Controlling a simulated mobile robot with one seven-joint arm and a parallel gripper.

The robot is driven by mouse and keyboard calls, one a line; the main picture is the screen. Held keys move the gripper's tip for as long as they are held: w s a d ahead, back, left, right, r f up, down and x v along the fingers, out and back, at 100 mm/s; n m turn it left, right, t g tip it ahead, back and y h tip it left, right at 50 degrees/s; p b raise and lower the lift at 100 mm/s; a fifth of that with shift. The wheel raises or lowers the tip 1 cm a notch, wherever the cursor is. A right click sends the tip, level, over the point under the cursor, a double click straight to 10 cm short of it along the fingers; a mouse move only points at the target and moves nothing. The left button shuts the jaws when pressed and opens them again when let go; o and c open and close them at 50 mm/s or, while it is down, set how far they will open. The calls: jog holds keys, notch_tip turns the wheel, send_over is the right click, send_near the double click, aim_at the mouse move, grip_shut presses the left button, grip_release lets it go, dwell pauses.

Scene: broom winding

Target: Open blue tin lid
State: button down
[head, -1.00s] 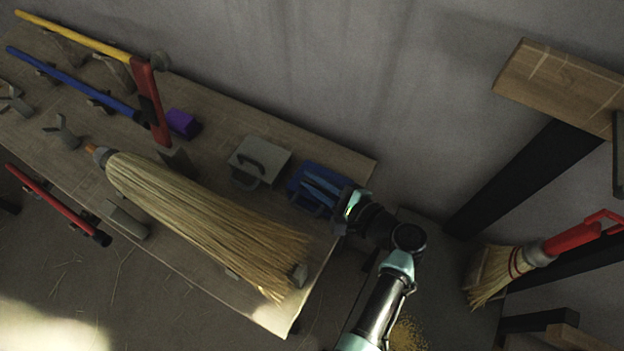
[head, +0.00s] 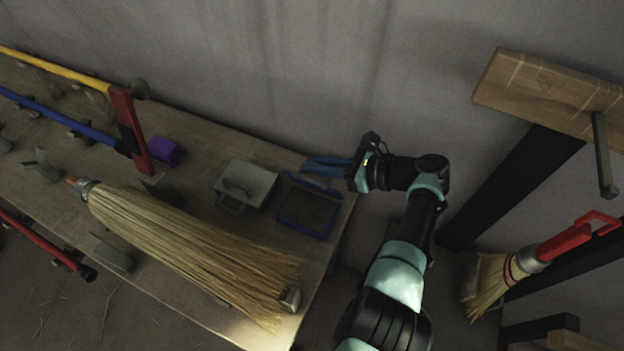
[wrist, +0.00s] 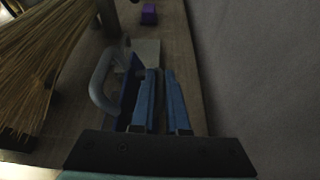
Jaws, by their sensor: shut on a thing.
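The blue tin (head: 305,218) sits near the right end of the bench, its dark inside showing. Its blue lid (head: 312,187) is raised steeply at the tin's back edge. My gripper (head: 308,164) is behind the tin, its blue fingers pointing left along the lid. In the wrist view, the fingers (wrist: 160,75) are close together, with the dark blue lid (wrist: 127,103) right beside the left finger. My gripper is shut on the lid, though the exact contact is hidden.
A grey tin (head: 246,184) with a handle stands left of the blue tin. A large straw broom (head: 190,240) lies along the front of the bench (head: 230,135). A purple block (head: 165,152) is farther left. The wall (head: 250,60) is close behind my gripper.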

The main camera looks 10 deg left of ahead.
jog(key=w+b, duration=0.1)
jog(key=b, duration=0.2)
jog(key=w+f+b, duration=0.1)
jog(key=w+b, duration=0.1)
jog(key=b, duration=0.1)
jog(key=w+d+f+b, duration=0.1)
jog(key=w+b, duration=0.1)
jog(key=b, duration=0.2)
jog(key=shift+w+f, duration=0.1)
jog(key=shift+f, duration=0.05)
jog(key=c, duration=1.2)
grip_release()
jog(key=b+v, duration=0.1)
jog(key=v, duration=1.2)
jog(key=shift+w, duration=0.1)
